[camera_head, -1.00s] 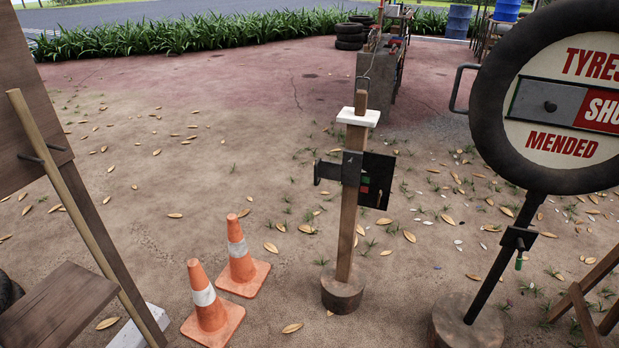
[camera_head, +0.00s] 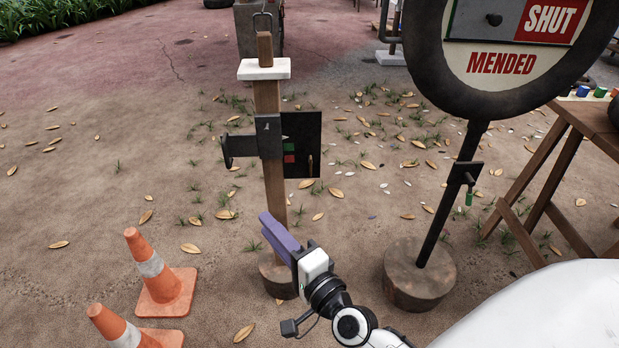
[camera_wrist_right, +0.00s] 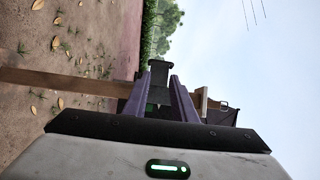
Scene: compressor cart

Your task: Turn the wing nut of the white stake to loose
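The white stake is a wooden post (camera_head: 272,190) with a white block (camera_head: 263,69) near its top, upright in a round wooden base (camera_head: 277,280). A dark metal bracket (camera_head: 268,137) crosses it, with a dark paddle-like end (camera_head: 227,150) at left. Behind it is a black plate (camera_head: 303,135) with green and red patches; a small peg (camera_head: 310,163) shows on it. I cannot tell which part is the wing nut. My right gripper (camera_head: 270,222), with purple fingers, is in front of the lower post. In the right wrist view its fingers (camera_wrist_right: 160,75) are apart, the dark bracket (camera_wrist_right: 158,95) showing between them.
A round tyre sign (camera_head: 500,60) stands on a dark pole at right, with a clamp (camera_head: 463,172). A wooden trestle (camera_head: 545,185) is beyond it. Two orange cones (camera_head: 160,280) stand at lower left.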

